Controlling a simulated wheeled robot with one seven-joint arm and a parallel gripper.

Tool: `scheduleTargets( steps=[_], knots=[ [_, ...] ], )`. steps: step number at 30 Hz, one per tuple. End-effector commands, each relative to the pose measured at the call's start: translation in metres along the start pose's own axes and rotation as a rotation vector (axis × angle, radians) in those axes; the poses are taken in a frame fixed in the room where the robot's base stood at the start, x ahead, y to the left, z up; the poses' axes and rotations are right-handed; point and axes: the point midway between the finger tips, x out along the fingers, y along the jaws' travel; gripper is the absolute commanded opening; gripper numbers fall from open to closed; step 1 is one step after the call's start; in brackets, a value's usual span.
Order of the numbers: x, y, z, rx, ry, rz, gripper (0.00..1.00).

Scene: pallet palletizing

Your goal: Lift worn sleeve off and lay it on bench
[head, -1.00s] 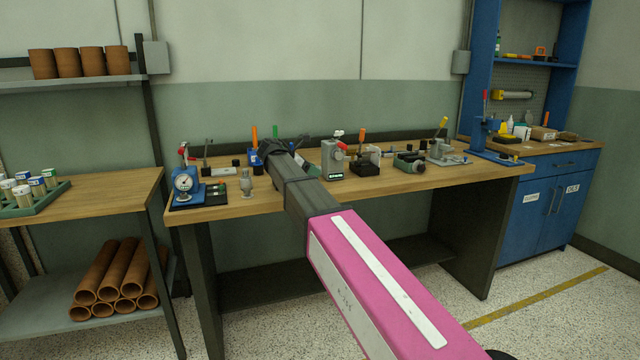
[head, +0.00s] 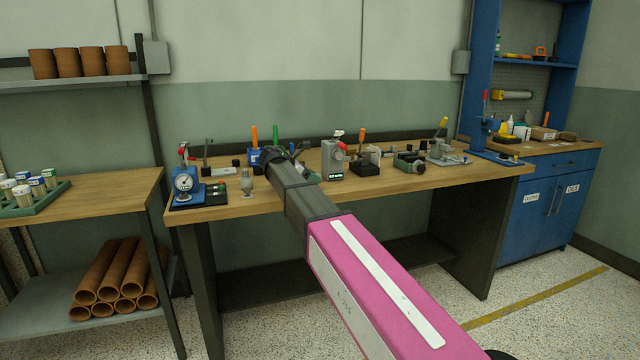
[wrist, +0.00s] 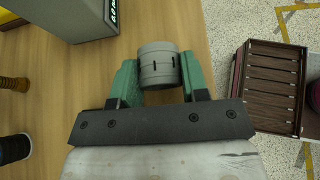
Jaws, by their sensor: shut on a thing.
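The sleeve (wrist: 158,66) is a short grey cylinder with small dark slots, held between the green fingers of my gripper (wrist: 158,76) in the wrist view. My gripper is shut on its sides. The wooden bench (wrist: 190,16) lies beneath it; the exact gap between sleeve and wood cannot be told. In the head view my arm reaches over the left half of the bench (head: 440,183) and hides most of the gripper and the sleeve.
A grey device with a display (head: 335,160) stands close by, also at the wrist view's upper left (wrist: 75,18). A dial gauge stand (head: 186,187) and a small metal fitting (head: 247,184) stand left. A slatted wooden crate (wrist: 270,90) is beyond the bench edge.

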Motion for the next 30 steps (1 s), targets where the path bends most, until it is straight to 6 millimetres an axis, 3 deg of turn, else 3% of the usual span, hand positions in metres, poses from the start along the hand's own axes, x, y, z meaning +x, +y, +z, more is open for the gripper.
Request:
scheduleTargets(
  steps=[26,27,30],
  knots=[
    [0.008,0.000,-0.014,0.001,0.000,0.000,0.17],
    [0.008,0.000,-0.014,0.001,0.000,0.000,0.44],
    [0.008,0.000,-0.014,0.001,0.000,0.000,0.71]
  ],
)
